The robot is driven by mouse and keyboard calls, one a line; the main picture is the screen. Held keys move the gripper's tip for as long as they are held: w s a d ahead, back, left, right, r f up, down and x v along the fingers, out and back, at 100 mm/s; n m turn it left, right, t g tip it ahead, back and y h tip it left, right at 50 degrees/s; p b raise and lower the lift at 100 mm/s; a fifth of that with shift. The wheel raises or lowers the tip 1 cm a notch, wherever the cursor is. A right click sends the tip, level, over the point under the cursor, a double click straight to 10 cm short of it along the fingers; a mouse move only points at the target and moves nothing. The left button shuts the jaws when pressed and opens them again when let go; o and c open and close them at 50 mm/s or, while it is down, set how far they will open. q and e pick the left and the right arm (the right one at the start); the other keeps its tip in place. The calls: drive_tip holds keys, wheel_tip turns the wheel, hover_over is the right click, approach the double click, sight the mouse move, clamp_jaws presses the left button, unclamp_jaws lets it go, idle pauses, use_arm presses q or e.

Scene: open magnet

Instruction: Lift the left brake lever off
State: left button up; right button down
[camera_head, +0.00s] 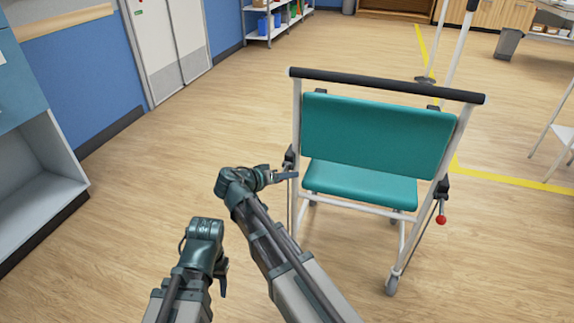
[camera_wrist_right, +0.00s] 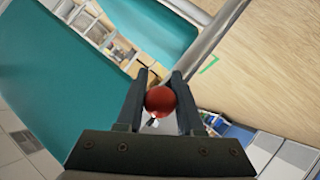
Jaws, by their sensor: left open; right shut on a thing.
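The wheeled chair has a teal seat (camera_head: 360,184) and a teal backrest (camera_head: 375,135). The left brake's black mount (camera_head: 289,158) is on the chair's left post. My right gripper (camera_head: 294,175) is beside that post, just below the mount, and hides the left lever's knob in the head view. In the right wrist view, my right gripper (camera_wrist_right: 160,95) is shut on the red knob (camera_wrist_right: 160,101) of the left brake lever, which sits between the fingertips. The right brake lever's red knob (camera_head: 441,219) hangs at the chair's right side. My left gripper (camera_head: 222,282) is open and empty, low over the floor.
A grey cabinet (camera_head: 40,180) stands at the left edge. The wooden floor around the chair is mostly clear.

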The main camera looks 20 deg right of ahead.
use_arm(q)
drive_tip(key=shift+a+r+p, duration=0.1)
drive_tip(key=shift+r+p, duration=2.15)
drive_tip(key=shift+r, duration=0.6)
use_arm(e)
drive_tip(key=shift+r+n+g+y, duration=0.4)
drive_tip(key=shift+r+g+y, duration=0.3)
drive_tip(key=shift+g+y, duration=0.35)
drive_tip(key=c, duration=0.5)
unclamp_jaws()
drive_tip(key=shift+c, duration=0.2)
